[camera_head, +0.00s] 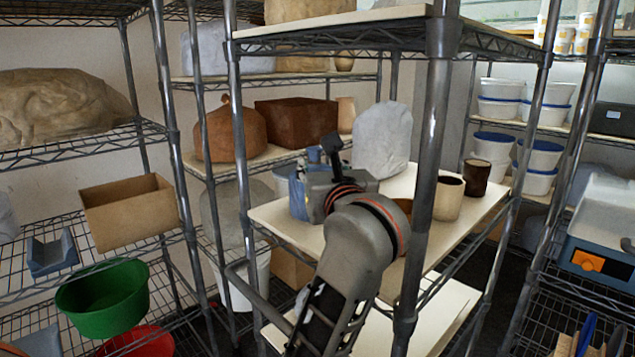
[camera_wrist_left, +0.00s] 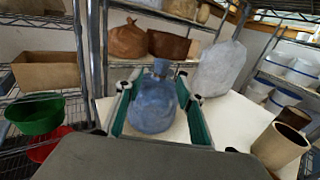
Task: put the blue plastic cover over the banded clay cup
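The blue plastic cover (camera_wrist_left: 152,103) stands on the white shelf board in the left wrist view, narrow at the top and wide below. It also shows in the head view (camera_head: 298,197), partly hidden by my left gripper (camera_head: 325,160). In the wrist view my left gripper's teal-padded fingers (camera_wrist_left: 158,105) are spread on both sides of the cover, with a gap at the right. A cream cup with a dark inside (camera_head: 448,197) stands right of my arm. A dark brown cup (camera_head: 477,177) stands behind it. I cannot tell which cup is the banded one. My right gripper is not in view.
A pale plastic-wrapped lump (camera_head: 382,140) stands behind my gripper on the same shelf. A rack post (camera_head: 432,150) rises in front of the shelf, right of my arm. A brownish pot (camera_head: 404,206) is partly hidden by the arm. Bare board lies between the cover and the cups.

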